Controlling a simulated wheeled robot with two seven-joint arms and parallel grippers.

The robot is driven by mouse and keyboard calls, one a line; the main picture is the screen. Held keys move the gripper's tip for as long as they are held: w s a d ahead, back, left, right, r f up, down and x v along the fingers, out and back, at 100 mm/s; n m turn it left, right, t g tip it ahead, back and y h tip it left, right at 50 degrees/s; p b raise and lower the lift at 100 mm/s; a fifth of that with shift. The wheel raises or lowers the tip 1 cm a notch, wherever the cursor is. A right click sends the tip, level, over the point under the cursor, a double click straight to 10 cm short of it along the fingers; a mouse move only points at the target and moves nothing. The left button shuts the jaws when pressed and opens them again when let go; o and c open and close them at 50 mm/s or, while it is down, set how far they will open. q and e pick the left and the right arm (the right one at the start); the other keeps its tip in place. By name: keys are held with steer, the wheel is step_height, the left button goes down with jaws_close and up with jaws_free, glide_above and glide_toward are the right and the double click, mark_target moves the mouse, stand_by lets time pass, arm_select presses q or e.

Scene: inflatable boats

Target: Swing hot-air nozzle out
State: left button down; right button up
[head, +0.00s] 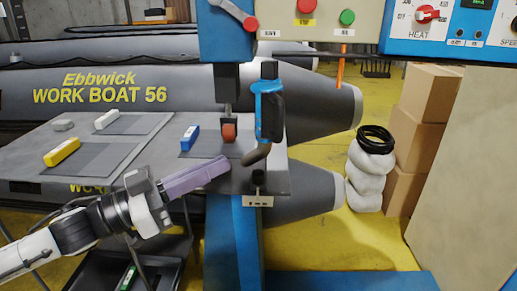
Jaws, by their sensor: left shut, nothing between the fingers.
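The hot-air nozzle unit (268,110) hangs at the right end of the grey worktable (95,143). It has a blue and black body, and its dark curved tip bends down and left close to the table. An orange-red roller (229,132) is just left of it. My left gripper (222,168) reaches in from the lower left over the table's front edge. Its purple fingers are shut and empty. They point toward the nozzle tip, with a small gap in the picture. My right gripper is not in view.
The machine head (305,22) with red and green buttons is above, beside a HEAT control panel (418,25). Yellow, white and blue blocks lie on the table. Grey inflatable boats (150,88) are behind. Cardboard boxes (429,92) and white rolls (367,175) stand right. Yellow floor is open between.

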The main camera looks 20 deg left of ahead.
arm_select(q)
steer(key=p, duration=0.2)
glide_toward(274, 141)
steer(key=x, duration=0.4)
steer(key=shift+w+d+r, duration=0.2)
steer(key=shift+d+r, duration=0.05)
steer(key=shift+x, duration=0.85)
steer(key=shift+f, duration=0.15)
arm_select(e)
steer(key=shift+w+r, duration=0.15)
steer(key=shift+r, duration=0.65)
arm_select(q)
steer(key=shift+d, duration=0.1)
